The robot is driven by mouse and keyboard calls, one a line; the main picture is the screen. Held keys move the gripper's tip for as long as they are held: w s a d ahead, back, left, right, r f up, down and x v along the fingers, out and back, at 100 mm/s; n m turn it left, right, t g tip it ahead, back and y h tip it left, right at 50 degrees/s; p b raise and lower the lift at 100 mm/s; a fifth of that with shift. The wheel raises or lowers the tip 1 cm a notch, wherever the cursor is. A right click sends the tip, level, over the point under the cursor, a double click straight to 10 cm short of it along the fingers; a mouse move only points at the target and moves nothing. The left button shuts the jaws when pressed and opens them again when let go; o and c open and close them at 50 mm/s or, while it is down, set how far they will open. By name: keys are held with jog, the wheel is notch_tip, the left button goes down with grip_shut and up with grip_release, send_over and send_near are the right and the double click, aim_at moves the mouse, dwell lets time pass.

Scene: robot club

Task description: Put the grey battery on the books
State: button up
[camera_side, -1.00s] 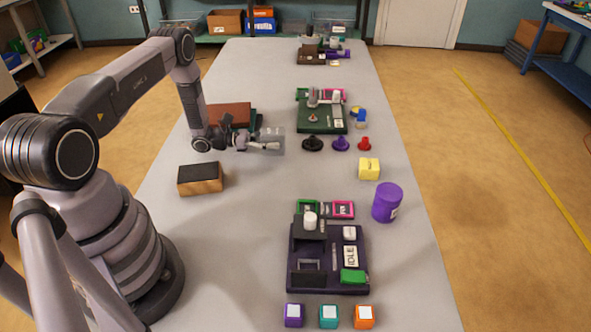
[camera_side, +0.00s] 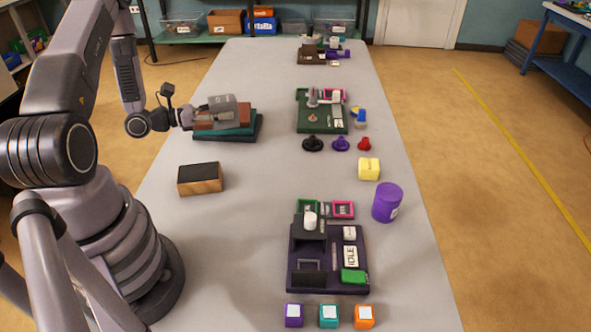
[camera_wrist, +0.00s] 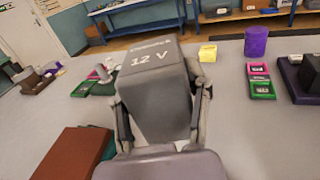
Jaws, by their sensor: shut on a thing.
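The grey battery (camera_wrist: 158,90), marked "12 V", fills the middle of the wrist view between the two fingers of my gripper (camera_wrist: 163,112). My gripper is shut on it and holds it out sideways. In the side view, the battery (camera_side: 228,101) overlaps the books (camera_side: 238,135) in the picture. The books are a stack with a red-brown one on top and dark teal ones below. In the wrist view, the books (camera_wrist: 72,152) lie low and to the left of the battery. I cannot tell exactly how high the battery is above them, or whether it touches.
A wooden block with a dark top (camera_side: 200,179) lies nearer the camera. Right of the books are a green board (camera_side: 322,127), several knobs (camera_side: 312,144), a yellow block (camera_side: 369,168) and a purple cylinder (camera_side: 387,202). The table centre is clear.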

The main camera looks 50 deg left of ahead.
jog(key=a+r+n+t+y, duration=0.25)
jog(key=a+n+y, duration=0.25)
jog(key=a+y, duration=0.45)
jog(key=shift+g+h, duration=0.25)
jog(key=shift+h, duration=0.6)
jog(key=w+a+f, duration=0.2)
jog(key=w, duration=0.1)
jog(key=w+a+f, duration=0.5)
jog(key=w+a, duration=0.1)
jog(key=w, duration=0.1)
jog(key=shift+a+f, duration=0.25)
jog(key=shift+f, duration=0.1)
jog(key=shift+w+a+f, duration=0.1)
jog(key=shift+f, duration=0.1)
jog(key=shift+w+a+f, duration=0.15)
jog(key=shift+f, duration=1.65)
jog(key=shift+f, duration=0.1)
jog(key=o, duration=1.2)
jog(key=shift+o, duration=0.2)
